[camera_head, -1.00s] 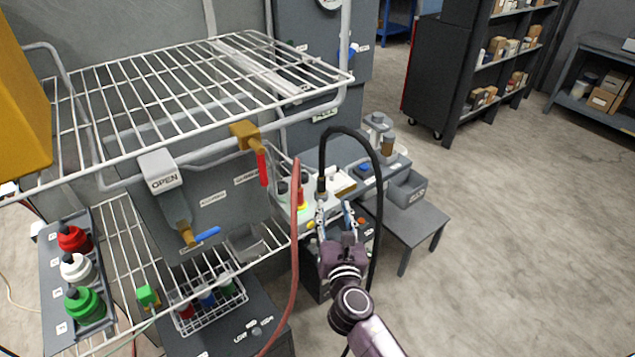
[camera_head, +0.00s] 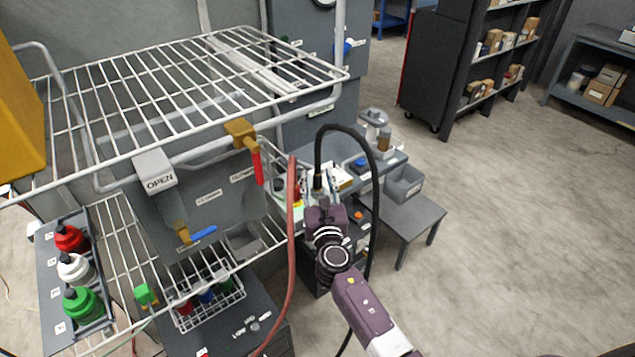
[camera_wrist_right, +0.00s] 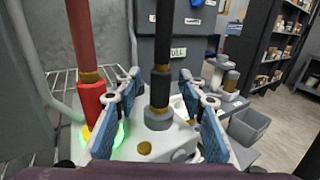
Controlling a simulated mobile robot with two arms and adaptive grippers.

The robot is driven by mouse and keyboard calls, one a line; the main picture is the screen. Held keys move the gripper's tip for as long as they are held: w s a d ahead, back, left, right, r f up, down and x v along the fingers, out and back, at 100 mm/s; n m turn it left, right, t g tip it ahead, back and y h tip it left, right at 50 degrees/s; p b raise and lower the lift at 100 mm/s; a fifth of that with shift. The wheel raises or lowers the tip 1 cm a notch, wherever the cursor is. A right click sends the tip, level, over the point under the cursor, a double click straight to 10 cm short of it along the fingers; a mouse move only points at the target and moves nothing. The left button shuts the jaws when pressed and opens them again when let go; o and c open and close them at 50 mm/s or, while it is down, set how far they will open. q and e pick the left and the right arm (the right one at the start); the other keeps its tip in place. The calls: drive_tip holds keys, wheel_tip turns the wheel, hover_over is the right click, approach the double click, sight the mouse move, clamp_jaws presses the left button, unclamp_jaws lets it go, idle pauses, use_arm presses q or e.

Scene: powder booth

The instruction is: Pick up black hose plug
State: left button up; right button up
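The black hose plug (camera_wrist_right: 158,98) stands upright in a socket on a white panel in the right wrist view, with its brass collar and black hose (camera_wrist_right: 162,30) above it. In the head view, the plug (camera_head: 318,184) shows just beyond my right gripper (camera_head: 321,203), and its hose loops up and over to the right. My right gripper (camera_wrist_right: 157,120) is open, with one blue-padded finger on each side of the plug and visible gaps between. In the head view the fingertips are mostly hidden by the gripper's body. My left gripper is not in view.
A red hose with a red plug (camera_wrist_right: 91,100) stands close to the left finger, over a glowing green ring. A wire rack (camera_head: 200,85) with valves lies to the left. A grey bin (camera_head: 403,184) and low table (camera_head: 415,220) stand to the right. Open floor lies beyond.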

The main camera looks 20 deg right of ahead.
clamp_jaws()
idle(0.4)
